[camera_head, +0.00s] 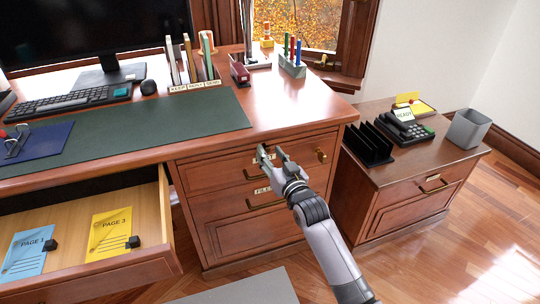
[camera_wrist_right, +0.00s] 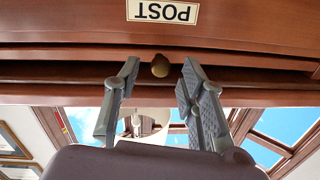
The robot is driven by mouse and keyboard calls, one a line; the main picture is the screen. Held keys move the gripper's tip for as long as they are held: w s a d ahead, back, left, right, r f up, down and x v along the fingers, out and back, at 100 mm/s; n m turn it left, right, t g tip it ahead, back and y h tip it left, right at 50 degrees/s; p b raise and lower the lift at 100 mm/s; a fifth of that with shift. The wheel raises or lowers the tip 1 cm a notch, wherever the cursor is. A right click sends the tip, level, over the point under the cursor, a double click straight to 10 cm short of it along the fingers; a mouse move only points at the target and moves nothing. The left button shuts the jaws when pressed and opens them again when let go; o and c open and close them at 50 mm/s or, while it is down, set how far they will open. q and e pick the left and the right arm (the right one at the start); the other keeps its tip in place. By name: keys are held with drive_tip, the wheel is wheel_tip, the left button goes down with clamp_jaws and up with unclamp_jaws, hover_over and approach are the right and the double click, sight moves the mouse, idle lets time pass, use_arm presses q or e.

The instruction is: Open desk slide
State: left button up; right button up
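The desk (camera_head: 290,105) has a thin slide front (camera_wrist_right: 235,75) just under its top, with a small round brass knob (camera_wrist_right: 160,66) in the right wrist view. My right gripper (camera_head: 271,153) is at the desk's right-hand drawer stack, just below the top edge. Its fingers are open, one on each side of the knob in the right wrist view (camera_wrist_right: 159,82); no contact shows. The POST label (camera_wrist_right: 162,11) appears upside down there, on the drawer front beside the slide. In the head view the gripper hides the knob. My left gripper is not in view.
An open drawer (camera_head: 150,262) with page sheets juts out at left. A FILE drawer handle (camera_head: 265,204) sits below the gripper. A side cabinet (camera_head: 410,200) with a black rack (camera_head: 370,147) and phone (camera_head: 405,128) stands at right. A keyboard (camera_head: 72,100) and monitor occupy the desktop.

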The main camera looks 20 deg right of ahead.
drive_tip(key=shift+w, duration=0.45)
drive_tip(key=shift+c, duration=0.3)
clamp_jaws()
idle(0.4)
